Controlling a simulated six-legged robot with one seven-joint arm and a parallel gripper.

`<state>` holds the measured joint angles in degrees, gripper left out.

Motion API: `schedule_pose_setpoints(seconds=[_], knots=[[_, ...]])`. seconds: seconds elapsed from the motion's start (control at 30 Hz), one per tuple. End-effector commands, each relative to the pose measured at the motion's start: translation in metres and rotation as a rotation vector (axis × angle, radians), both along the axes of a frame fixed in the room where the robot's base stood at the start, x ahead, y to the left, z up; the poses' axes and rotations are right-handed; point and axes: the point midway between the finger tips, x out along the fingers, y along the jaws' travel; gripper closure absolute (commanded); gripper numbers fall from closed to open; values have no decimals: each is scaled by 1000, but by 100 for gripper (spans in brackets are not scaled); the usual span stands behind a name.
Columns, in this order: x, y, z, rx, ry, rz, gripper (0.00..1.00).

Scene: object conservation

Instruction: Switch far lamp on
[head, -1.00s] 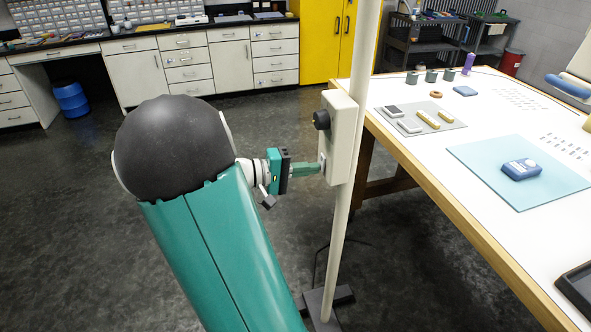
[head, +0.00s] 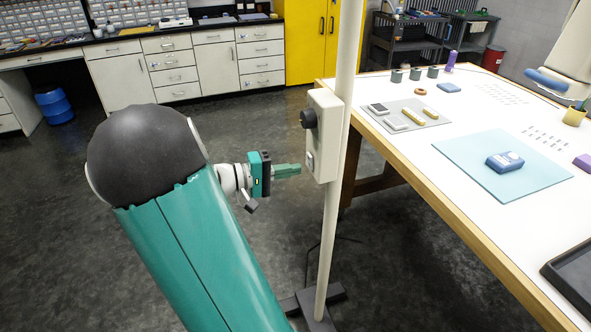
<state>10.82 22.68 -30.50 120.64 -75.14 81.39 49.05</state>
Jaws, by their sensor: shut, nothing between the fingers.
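A cream control box (head: 323,135) is fixed to an upright pole (head: 335,200) beside the table; the lamp head is not in view. The box has a round black knob (head: 309,118) near its top and a small light rocker switch (head: 310,160) low on its left face. My gripper (head: 300,170) is shut and empty. Its green fingers point right toward the switch, with a small gap between fingertips and box. Whether the switch is on or off cannot be told.
The white table (head: 400,160) with a wooden edge stands right of the pole. It bears a grey mat (head: 438,122) with parts and a blue mat (head: 470,178) with a blue device (head: 504,162). The pole's dark base (head: 318,316) is on the floor.

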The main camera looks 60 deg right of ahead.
Motion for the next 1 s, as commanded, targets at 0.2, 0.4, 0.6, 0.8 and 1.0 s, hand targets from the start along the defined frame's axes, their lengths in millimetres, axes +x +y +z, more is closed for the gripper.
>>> schedule_pose_setpoints(seconds=[0.2, 0.4, 0.6, 0.8, 1.0], knots=[[26, 16, -5, 1, 0, 5, 100], [54, 41, -10, 1, 1, 5, 100], [77, 63, -14, 1, 1, 3, 100], [84, 71, -15, 1, 1, 1, 100], [84, 72, -15, 1, 0, 1, 100]])
